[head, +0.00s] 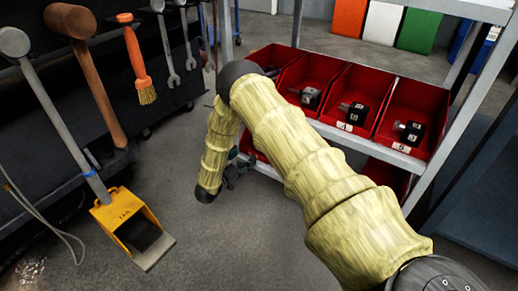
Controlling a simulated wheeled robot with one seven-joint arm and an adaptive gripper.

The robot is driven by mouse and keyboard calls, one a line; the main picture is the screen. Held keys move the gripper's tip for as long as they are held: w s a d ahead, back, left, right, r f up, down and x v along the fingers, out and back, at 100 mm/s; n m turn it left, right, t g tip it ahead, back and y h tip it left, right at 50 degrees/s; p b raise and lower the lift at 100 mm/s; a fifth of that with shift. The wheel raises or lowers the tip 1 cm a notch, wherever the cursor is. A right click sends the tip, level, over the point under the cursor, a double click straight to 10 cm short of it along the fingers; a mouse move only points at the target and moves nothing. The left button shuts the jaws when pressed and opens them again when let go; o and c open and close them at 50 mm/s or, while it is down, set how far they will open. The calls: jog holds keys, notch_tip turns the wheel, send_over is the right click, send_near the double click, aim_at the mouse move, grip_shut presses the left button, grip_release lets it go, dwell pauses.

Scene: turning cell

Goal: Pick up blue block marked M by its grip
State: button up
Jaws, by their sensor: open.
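I cannot make out a blue block marked M in the head view. Dark blocks with pale marks and grey stubs sit in the red bins on the rack: one block (310,97) at the left, one (355,113) in the middle and one (412,133) at the right. The marks are too small to read. My gripper (238,174) is open, low beside the rack's left end and below the upper bins. It is small, and part of it is hidden by my arm. I see nothing between its fingers.
The rack's grey shelf edge (366,142) runs under the red bins, with more red bins partly hidden below. At left hang a mallet (85,60), an orange brush (138,62) and wrenches. A yellow scoop-like thing (112,212) is nearby. Grey floor (215,245) is clear in front.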

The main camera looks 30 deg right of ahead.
jog(key=b+x, duration=0.2)
jog(key=x, duration=0.3)
jog(key=shift+w+d, duration=0.15)
jog(key=shift+d, duration=0.15)
jog(key=b, duration=0.1)
jog(key=d+b, duration=0.1)
jog(key=d, duration=0.1)
jog(key=shift+w+f+b, duration=0.3)
jog(key=shift+w+b, duration=0.05)
jog(key=shift+b, duration=0.05)
jog(key=shift+b+x, duration=0.65)
jog(key=shift+x, duration=0.35)
jog(key=shift+w+d+r, duration=0.15)
jog(key=shift+w+d, duration=0.05)
jog(key=shift+d, duration=0.25)
jog(key=c, duration=1.2)
